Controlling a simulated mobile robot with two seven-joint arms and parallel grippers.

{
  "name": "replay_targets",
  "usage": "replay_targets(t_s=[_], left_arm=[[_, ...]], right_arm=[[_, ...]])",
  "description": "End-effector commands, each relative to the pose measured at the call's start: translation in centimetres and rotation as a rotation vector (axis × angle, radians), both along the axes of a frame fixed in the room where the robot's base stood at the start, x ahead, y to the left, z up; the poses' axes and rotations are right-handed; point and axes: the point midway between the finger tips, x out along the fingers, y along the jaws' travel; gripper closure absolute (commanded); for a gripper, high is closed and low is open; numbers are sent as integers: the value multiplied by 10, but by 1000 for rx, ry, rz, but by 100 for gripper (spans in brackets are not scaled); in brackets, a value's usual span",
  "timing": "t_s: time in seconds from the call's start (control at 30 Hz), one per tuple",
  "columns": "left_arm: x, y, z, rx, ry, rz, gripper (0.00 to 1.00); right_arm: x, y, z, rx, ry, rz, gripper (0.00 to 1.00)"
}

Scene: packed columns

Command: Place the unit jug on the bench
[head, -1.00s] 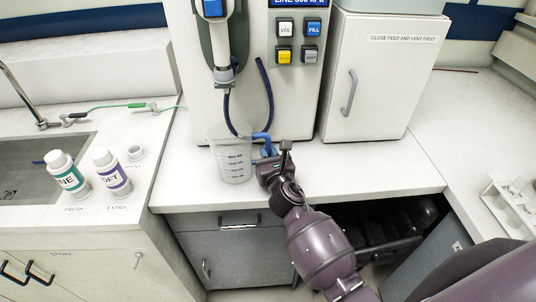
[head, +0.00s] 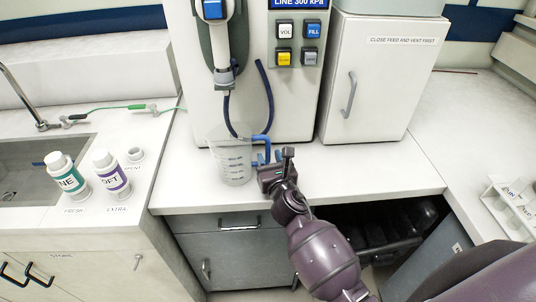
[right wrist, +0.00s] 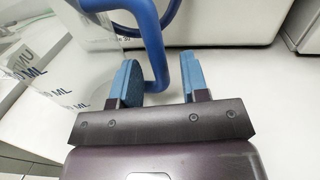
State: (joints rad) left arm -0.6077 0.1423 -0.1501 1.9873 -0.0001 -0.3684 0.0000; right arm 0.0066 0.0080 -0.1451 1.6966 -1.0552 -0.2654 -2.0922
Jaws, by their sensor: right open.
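The clear unit jug (head: 231,165) with a graduated wall stands upright on the white bench (head: 375,180), in front of the dispensing machine. Its blue handle (head: 262,138) points right. In the right wrist view the handle (right wrist: 150,40) reaches down between the fingers, nearer the left one, with a gap to the right finger. My right gripper (head: 271,157) is open just right of the jug; its blue-padded fingers also show in the right wrist view (right wrist: 160,82). Part of the jug wall (right wrist: 75,65) shows at left there. My left gripper is not in view.
The machine (head: 290,95) with its hose stands behind the jug. A white cabinet (head: 375,75) stands to the right. Two labelled bottles, one green-labelled (head: 68,175) and one purple-labelled (head: 111,174), stand left by the sink. The bench right of my gripper is clear.

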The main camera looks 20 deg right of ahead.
Motion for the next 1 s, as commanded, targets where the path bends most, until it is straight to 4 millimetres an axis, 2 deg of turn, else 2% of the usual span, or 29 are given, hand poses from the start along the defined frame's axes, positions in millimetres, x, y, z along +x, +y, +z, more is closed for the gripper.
replay_targets(t_s=[0.3, 0.5, 0.67, 0.87, 1.0], left_arm=[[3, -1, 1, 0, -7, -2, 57], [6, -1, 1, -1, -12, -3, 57], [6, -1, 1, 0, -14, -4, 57], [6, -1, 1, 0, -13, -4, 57], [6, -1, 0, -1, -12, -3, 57]], right_arm=[[-60, 5, -1, -1, 2, -1, 59], [-87, 7, -1, -1, 0, 0, 59], [-98, 8, 0, 1, -1, -1, 59], [-101, 8, 0, 6, 0, -1, 59], [-107, 3, -9, 130, 17, -7, 59]])
